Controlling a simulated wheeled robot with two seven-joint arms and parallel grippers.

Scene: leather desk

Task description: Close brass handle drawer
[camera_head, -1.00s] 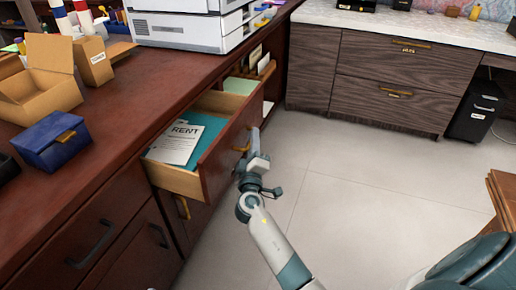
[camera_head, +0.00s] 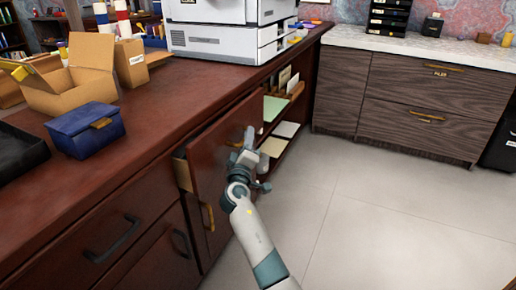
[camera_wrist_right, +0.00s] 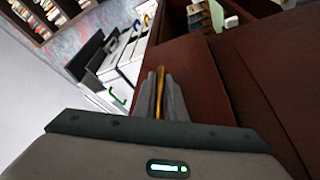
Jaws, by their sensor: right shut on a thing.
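The reddish-brown drawer front (camera_head: 217,158) is in the middle of the head view. It stands a little out from the desk, with a strip of its pale wooden side (camera_head: 182,173) showing; its contents are hidden. My right gripper (camera_head: 247,147) is at the upper part of the drawer front. In the right wrist view, its two grey fingers (camera_wrist_right: 163,97) are shut on the brass handle (camera_wrist_right: 159,92), which lies between them. My left gripper is out of view.
Another brass handle (camera_head: 210,217) is on the panel below. Open shelves (camera_head: 280,135) with papers are right of the drawer. A blue box (camera_head: 86,130), cardboard box (camera_head: 85,75) and printer (camera_head: 225,40) stand on the desktop (camera_head: 165,100). The floor (camera_head: 350,210) at right is clear.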

